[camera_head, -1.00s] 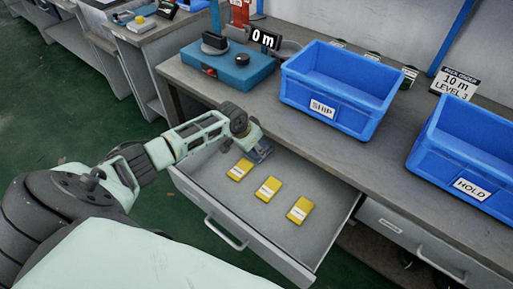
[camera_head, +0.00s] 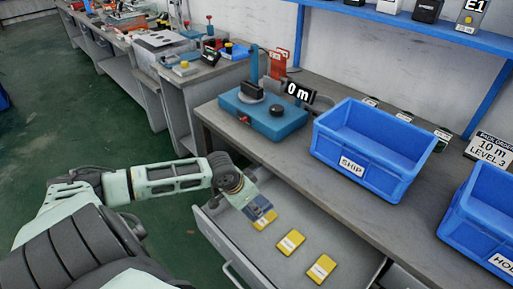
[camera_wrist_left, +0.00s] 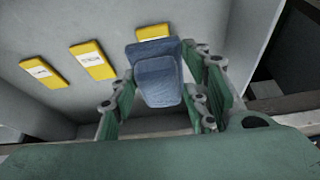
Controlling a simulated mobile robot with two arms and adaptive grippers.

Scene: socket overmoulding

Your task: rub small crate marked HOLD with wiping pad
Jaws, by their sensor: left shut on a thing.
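The small blue crate marked HOLD (camera_head: 478,232) stands on the bench at the right edge of the head view, partly cut off by the frame. My left gripper (camera_head: 258,207) is above the open drawer (camera_head: 215,228), in front of the leftmost yellow packet. It is shut on a flat blue-grey pad, which I take as the wiping pad; the pad (camera_wrist_left: 158,82) shows between the fingers in the left wrist view. The gripper is well left of the HOLD crate and apart from it. My right gripper is not in view.
Several yellow packets (camera_head: 290,242) lie in the drawer. A blue crate marked SHIP (camera_head: 380,140) stands on the bench between the gripper and the HOLD crate.

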